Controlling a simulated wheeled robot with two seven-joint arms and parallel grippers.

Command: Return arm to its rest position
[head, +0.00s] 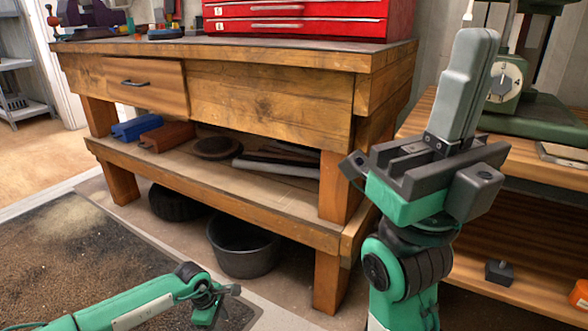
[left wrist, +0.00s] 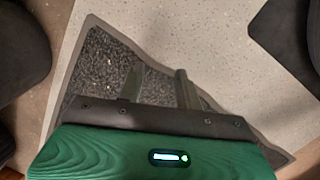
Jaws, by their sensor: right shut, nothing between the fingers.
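My right arm stands raised at the right of the head view. Its gripper (head: 478,45) points upward, with its grey fingers pressed together and nothing between them. It is in front of the workbench's right end and the wooden shelf unit, clear of both as far as I can see. My left arm reaches in low from the left of the head view, over the dark mat. In the left wrist view my left gripper (left wrist: 159,82) shows two fingers apart, with only floor and dark mat between them. No object is held.
A wooden workbench (head: 265,108) carries a red tool chest (head: 300,22). A black bucket (head: 243,248) stands by its lower shelf. A dark mat (head: 110,265) covers the floor at left.

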